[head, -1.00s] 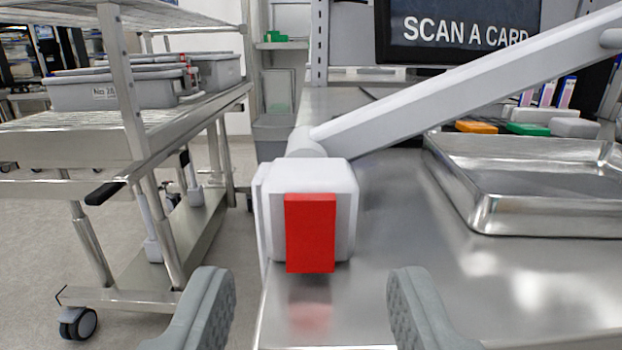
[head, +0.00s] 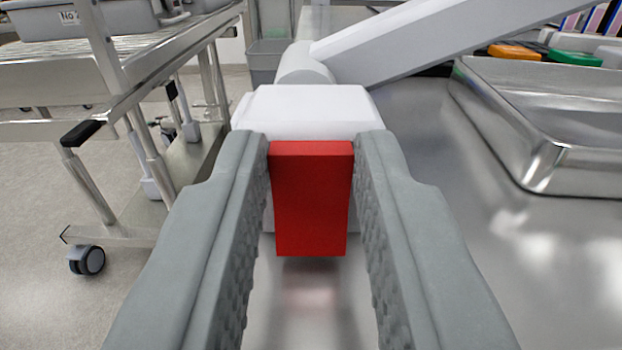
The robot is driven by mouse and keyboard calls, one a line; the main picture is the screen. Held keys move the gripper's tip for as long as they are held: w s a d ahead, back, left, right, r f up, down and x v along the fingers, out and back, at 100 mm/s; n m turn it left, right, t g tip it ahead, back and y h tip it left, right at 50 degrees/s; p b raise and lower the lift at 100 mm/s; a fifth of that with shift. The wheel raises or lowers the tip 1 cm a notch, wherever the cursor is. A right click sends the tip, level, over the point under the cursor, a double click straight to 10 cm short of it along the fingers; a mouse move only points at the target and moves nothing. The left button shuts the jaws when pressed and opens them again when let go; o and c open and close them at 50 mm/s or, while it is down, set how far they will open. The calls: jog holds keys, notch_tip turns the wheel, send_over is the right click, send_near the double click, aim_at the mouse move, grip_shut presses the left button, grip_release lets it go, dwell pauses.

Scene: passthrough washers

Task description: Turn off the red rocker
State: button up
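The red rocker (head: 311,200) is a flat red block on the front of a white housing (head: 308,105), in the middle of the view. Its top edge leans out towards me. My gripper (head: 311,150) has one grey finger on each side of the rocker. The fingertips reach the rocker's upper side edges and appear to press on them. Small gaps show between the fingers and its lower sides. The fingers hide parts of the housing's front.
The housing stands at the near left edge of a steel counter (head: 430,200). A pale bar (head: 420,30) slants up right behind it. A steel tray (head: 560,120) is at right. A wheeled metal cart (head: 120,110) stands at left over bare floor.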

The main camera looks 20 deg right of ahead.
jog(key=shift+c, duration=0.8)
jog(key=shift+s+a+f+t+h, duration=0.1)
jog(key=shift+f+t+h, duration=0.2)
jog(key=shift+t, duration=0.55)
jog(key=shift+s+f+t+h, duration=0.1)
jog(key=shift+f+t+h, duration=0.2)
jog(key=shift+t, duration=0.55)
jog(key=o, duration=1)
